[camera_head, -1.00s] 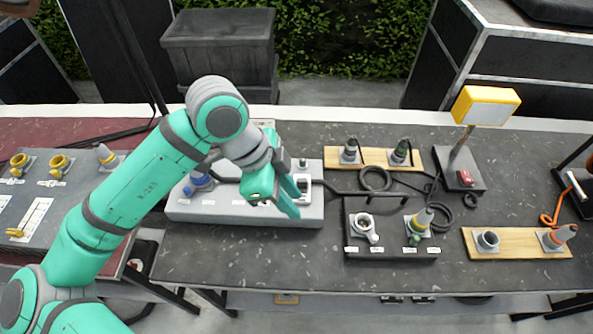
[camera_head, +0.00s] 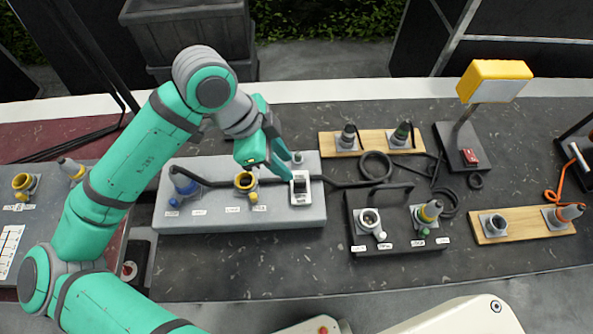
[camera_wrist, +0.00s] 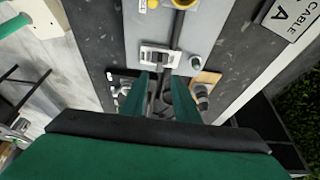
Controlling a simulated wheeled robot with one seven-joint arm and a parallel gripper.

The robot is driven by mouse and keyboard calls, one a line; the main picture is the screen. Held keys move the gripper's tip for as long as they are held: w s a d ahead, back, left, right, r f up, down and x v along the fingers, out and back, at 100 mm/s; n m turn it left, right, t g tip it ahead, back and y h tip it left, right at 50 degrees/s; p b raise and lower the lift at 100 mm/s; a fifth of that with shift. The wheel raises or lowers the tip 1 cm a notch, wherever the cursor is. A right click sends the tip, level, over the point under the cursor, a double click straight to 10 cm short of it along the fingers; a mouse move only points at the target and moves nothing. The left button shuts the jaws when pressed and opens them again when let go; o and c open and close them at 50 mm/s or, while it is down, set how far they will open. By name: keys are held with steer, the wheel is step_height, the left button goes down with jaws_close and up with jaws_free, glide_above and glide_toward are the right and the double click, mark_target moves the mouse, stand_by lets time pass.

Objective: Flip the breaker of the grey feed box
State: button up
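The grey feed box (camera_head: 225,216) lies on the dark table in the middle of the head view. Its breaker (camera_head: 300,189), a white-framed block with a dark switch, sits at the box's right end. It also shows in the wrist view (camera_wrist: 157,57), just beyond my fingertips. My gripper (camera_head: 285,159) hovers above and just behind the breaker, apart from it as far as I can see. Its two fingers (camera_wrist: 159,76) have a narrow gap between them with nothing held. The switch's position is too small to tell.
A blue plug (camera_head: 184,184) and a yellow socket (camera_head: 245,184) are on the box, with a black cable running across it. A black box (camera_head: 395,235) stands to the right. Behind it is a wooden board (camera_head: 374,142) with two connectors. A yellow lamp (camera_head: 494,81) stands at the back right.

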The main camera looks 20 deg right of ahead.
mark_target(299, 180)
steer(key=x, duration=0.6)
steer(key=shift+s+d+f, duration=0.15)
steer(key=shift+s+f, duration=0.1)
steer(key=shift+f, duration=0.1)
steer(key=shift+d+f, duration=0.2)
steer(key=shift+f, duration=0.35)
jaws_close()
